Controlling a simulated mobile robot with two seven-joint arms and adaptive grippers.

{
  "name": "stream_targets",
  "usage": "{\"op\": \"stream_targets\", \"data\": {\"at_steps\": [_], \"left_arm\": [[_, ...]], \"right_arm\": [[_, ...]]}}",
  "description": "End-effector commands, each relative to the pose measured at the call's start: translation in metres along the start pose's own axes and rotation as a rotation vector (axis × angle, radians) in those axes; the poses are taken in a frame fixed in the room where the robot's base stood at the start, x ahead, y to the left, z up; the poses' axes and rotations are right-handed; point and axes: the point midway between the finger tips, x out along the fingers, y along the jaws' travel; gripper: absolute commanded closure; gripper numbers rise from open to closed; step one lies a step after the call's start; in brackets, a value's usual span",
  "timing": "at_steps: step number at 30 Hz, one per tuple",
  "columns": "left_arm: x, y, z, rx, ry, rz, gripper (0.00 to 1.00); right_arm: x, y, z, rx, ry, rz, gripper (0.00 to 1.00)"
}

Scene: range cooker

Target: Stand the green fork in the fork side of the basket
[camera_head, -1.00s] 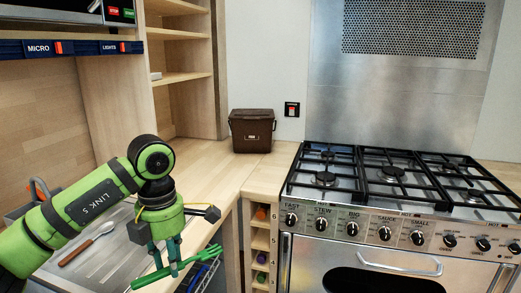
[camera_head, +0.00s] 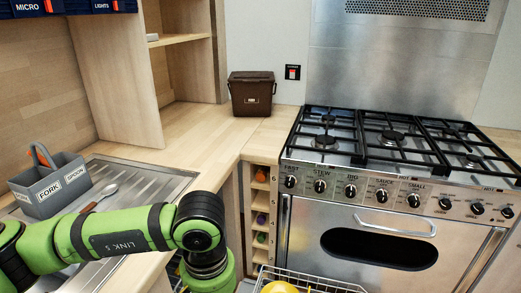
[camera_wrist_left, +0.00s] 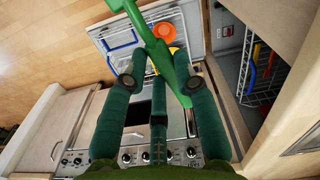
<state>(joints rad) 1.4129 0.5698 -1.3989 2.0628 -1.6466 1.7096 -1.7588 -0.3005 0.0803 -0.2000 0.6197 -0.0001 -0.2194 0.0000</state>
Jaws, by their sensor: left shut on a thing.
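The grey cutlery basket (camera_head: 38,205) stands at the far left on the draining board in the head view. It has a FORK label on its left part, a SPOON label on its right part and an arched handle. My left arm comes in from the left in the head view, and its gripper is below the picture edge. In the left wrist view my left gripper (camera_wrist_left: 160,84) is shut on the green fork (camera_wrist_left: 157,45), which lies slantwise across the fingers. My right gripper is in neither view.
A wire rack (camera_head: 318,281) with a yellow item (camera_head: 280,287) shows at the bottom. The range cooker (camera_head: 380,215) stands right. The worktop (camera_head: 200,135) before the brown bin (camera_head: 252,94) is clear.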

Motion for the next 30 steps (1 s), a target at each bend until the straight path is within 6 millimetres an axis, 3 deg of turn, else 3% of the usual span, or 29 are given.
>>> {"op": "stream_targets", "data": {"at_steps": [7,14,26,30], "left_arm": [[0.008,0.006,0.017,0.213,0.001,0.0,0.99],[0.009,-0.024,0.008,0.119,0.001,0.0,0.99],[0.012,-0.102,0.001,-0.093,0.001,0.0,0.99],[-0.003,-0.102,0.001,-0.094,0.001,0.001,0.99]], "right_arm": [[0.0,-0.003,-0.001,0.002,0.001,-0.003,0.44],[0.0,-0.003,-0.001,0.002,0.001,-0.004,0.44],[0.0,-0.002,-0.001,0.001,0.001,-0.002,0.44],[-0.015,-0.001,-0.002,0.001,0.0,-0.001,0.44]]}}
